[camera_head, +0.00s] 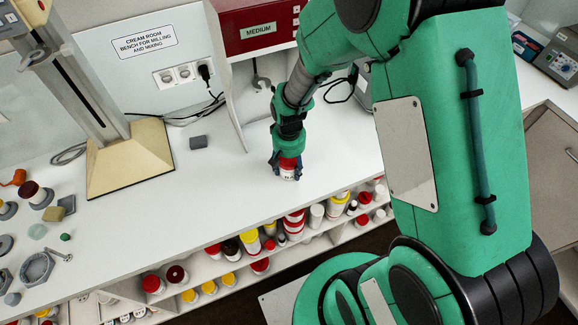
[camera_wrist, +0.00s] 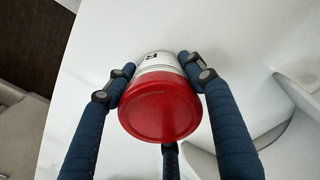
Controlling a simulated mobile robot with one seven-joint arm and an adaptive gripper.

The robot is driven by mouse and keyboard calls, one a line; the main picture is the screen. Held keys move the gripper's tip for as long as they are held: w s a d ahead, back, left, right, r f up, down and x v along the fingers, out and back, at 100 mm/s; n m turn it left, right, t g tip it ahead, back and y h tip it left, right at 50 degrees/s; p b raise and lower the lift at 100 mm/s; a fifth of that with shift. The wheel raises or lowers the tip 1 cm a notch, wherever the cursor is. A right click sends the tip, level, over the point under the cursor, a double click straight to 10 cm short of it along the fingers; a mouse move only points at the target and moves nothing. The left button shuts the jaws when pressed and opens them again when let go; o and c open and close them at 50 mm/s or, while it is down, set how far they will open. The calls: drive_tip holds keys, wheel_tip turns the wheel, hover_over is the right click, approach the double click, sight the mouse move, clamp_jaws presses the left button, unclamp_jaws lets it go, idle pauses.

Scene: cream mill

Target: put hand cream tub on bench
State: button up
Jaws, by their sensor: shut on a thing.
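The hand cream tub (camera_head: 288,171) is white with a red lid. My gripper (camera_head: 287,163) is shut on it, above or at the white bench top (camera_head: 225,185) near its front edge. In the wrist view the tub's red lid (camera_wrist: 160,108) faces the camera, with part of its white labelled side showing beyond. The dark fingers (camera_wrist: 158,85) close on the tub from both sides, and a third finger shows below it. I cannot tell whether the tub's base touches the bench top.
Shelves below the bench front hold several tubs and bottles (camera_head: 250,241). A mill stand (camera_head: 130,155) with a cream base and a small grey block (camera_head: 198,142) stand to the left. A red MEDIUM cabinet (camera_head: 258,27) is behind. The bench between block and gripper is clear.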

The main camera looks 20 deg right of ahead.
sight(290, 160)
drive_tip(key=shift+r, duration=0.15)
drive_tip(key=shift+r, duration=0.55)
drive_tip(key=shift+s+r+p, duration=0.25)
drive_tip(key=shift+s+r, duration=0.05)
drive_tip(key=shift+r, duration=0.3)
drive_tip(key=shift+s+r+p, duration=0.2)
drive_tip(key=shift+s+r, duration=0.05)
drive_tip(key=shift+r, duration=0.35)
drive_tip(key=s+r+p, duration=0.1)
drive_tip(key=s, duration=1.4)
drive_tip(key=shift+a, duration=0.45)
drive_tip(key=shift+w+r, duration=0.1)
